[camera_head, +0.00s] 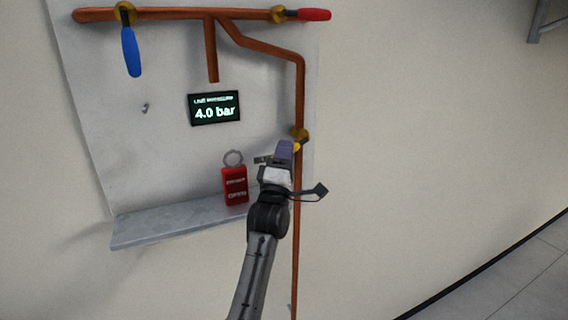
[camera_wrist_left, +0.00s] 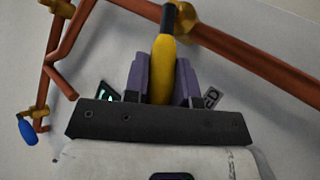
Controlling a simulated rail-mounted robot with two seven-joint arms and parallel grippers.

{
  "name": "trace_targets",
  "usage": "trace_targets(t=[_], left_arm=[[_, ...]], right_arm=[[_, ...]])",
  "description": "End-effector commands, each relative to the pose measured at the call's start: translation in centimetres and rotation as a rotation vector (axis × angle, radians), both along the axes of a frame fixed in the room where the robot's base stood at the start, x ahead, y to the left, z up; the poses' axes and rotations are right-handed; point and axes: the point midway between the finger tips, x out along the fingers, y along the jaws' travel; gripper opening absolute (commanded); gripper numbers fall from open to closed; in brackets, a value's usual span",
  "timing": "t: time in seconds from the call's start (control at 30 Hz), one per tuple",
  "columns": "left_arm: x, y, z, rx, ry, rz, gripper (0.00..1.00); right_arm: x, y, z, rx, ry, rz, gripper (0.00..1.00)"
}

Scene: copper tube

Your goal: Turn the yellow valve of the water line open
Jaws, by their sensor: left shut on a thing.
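The yellow valve handle (camera_head: 297,147) is at a brass fitting (camera_head: 299,134) on the vertical copper pipe (camera_head: 298,225) at the right side of the panel. In the head view my gripper hides most of it. In the left wrist view the yellow handle (camera_wrist_left: 164,62) lies between the purple fingers and stands out across the copper pipe (camera_wrist_left: 255,60). My left gripper (camera_head: 286,149) is shut on this handle, and the fingers also show in the wrist view (camera_wrist_left: 162,80). My right gripper is in neither view.
A blue handle (camera_head: 131,52) hangs down from the top pipe, and a red handle (camera_head: 308,15) points right along it. A display (camera_head: 214,108) reads 4.0 bar. A red tag (camera_head: 235,185) with a ring is above a grey shelf (camera_head: 160,226).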

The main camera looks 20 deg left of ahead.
Motion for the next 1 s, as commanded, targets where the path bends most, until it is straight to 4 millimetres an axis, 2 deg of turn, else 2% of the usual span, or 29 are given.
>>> trace_targets(t=[0.03,0.3,0.97,1.0], left_arm=[[0.1,-0.1,-0.8,-0.025,-0.02,-0.002,0.0],[0.4,-0.3,-1.2,-0.112,-0.115,0.0,0.0],[0.5,-0.4,-1.2,-0.15,-0.154,0.001,0.0],[0.5,-0.4,-1.2,-0.15,-0.154,0.001,0.28]], right_arm=[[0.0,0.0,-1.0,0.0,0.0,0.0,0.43],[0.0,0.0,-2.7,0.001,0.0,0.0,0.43],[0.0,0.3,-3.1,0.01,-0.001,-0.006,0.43],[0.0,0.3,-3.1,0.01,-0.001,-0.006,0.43]])
